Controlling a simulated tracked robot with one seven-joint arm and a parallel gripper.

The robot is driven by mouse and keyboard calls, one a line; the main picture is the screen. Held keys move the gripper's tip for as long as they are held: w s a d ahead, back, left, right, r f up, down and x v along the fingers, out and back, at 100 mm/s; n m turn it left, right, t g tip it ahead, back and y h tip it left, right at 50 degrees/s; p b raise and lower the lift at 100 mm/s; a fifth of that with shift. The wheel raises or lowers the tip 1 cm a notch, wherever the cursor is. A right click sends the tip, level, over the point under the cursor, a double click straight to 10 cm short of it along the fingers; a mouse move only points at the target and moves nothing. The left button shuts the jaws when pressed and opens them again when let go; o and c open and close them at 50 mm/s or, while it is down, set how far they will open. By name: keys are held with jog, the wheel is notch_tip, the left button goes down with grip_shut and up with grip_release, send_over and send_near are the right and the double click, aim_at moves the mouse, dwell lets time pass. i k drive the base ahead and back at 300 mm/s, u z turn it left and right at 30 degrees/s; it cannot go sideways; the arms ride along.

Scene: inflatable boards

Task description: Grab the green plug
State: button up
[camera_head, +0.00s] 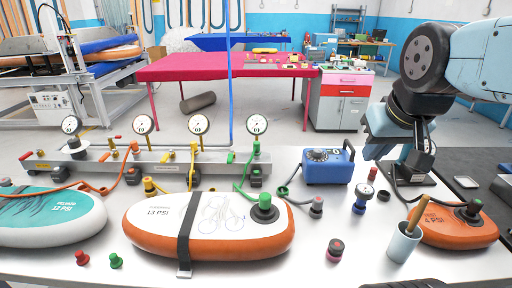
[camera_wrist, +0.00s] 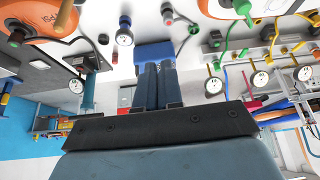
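A small green plug (camera_head: 116,261) stands alone on the white table near its front edge, at the left in the head view. A red plug (camera_head: 82,258) of similar shape stands just left of it. I cannot make out this green plug in the wrist view. My gripper (camera_wrist: 158,66) shows in the wrist view with its two blue-grey fingers side by side and nothing between them. In the head view my arm hangs over the right side of the table, far from the green plug. The gripper is above the table and touches nothing that I can see.
A white-orange inflatable board (camera_head: 160,239) with a green valve (camera_head: 265,207) lies right of the plug. A teal board (camera_head: 48,218) lies behind it. A gauge manifold (camera_head: 100,158), blue pump (camera_head: 328,166), cup (camera_head: 403,243) and orange board (camera_head: 440,229) also occupy the table.

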aim_at(257, 144)
jog(key=z, duration=1.4)
jog(key=k, duration=1.2)
jog(key=u, duration=1.4)
jog(key=i, duration=1)
jog(key=z, duration=0.05)
